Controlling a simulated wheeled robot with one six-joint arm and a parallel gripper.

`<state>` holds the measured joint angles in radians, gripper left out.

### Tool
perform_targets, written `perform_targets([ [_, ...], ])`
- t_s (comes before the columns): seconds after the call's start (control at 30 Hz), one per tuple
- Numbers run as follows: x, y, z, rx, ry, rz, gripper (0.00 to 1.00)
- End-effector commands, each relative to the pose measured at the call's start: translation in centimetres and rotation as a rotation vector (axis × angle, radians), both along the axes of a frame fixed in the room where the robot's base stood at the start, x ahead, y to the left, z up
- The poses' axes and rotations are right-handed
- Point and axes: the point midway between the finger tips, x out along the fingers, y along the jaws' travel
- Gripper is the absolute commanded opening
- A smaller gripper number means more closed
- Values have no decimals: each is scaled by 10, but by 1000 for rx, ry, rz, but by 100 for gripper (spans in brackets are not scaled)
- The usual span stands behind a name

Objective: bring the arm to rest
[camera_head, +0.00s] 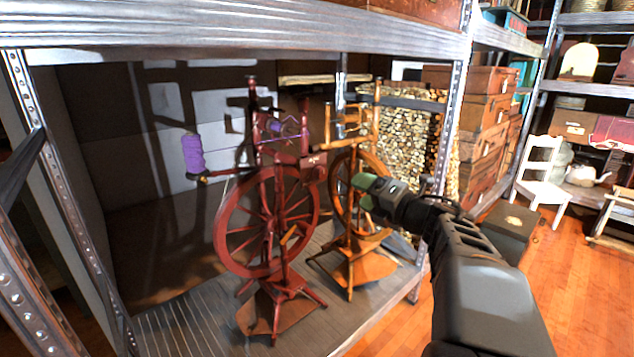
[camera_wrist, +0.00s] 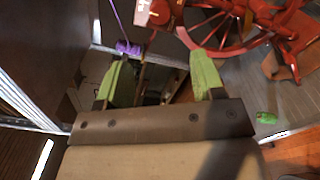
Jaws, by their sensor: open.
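My gripper (camera_head: 366,190) has green fingers and reaches in from the right in the head view, in front of the orange wooden spinning wheel (camera_head: 371,268). In the wrist view my gripper (camera_wrist: 162,80) has its two fingers wide apart, with nothing held between them. The red spinning wheel (camera_head: 218,228) stands left of the gripper; it also shows at the top right of the wrist view (camera_wrist: 240,40). A purple spool (camera_head: 193,153) sits upright at the red wheel's left side and shows beyond the left finger in the wrist view (camera_wrist: 128,47).
Both wheels stand on a grey shelf board (camera_head: 185,325) under a metal beam (camera_head: 240,25). A metal post (camera_head: 452,125) rises close to my arm. A small green object (camera_wrist: 267,117) lies low right in the wrist view. Wooden floor (camera_head: 575,285) is open at right.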

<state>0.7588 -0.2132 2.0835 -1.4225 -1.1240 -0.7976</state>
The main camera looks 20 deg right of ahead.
Motion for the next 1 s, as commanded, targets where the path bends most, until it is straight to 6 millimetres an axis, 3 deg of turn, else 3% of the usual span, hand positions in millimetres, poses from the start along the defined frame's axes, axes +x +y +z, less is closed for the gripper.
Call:
perform_targets([
  [0.17,2,1,7,15,0,-13,62],
  [0.27,8,2,29,84,0,-76,62],
  [0.43,21,1,89,394,41,-317,62],
  [0.57,16,5,114,745,150,-549,62],
  [0.67,1,18,115,1009,282,-725,62],
  [0.8,-33,51,104,1313,518,-961,62],
  [1.0,-92,108,91,1552,852,-1248,62],
])
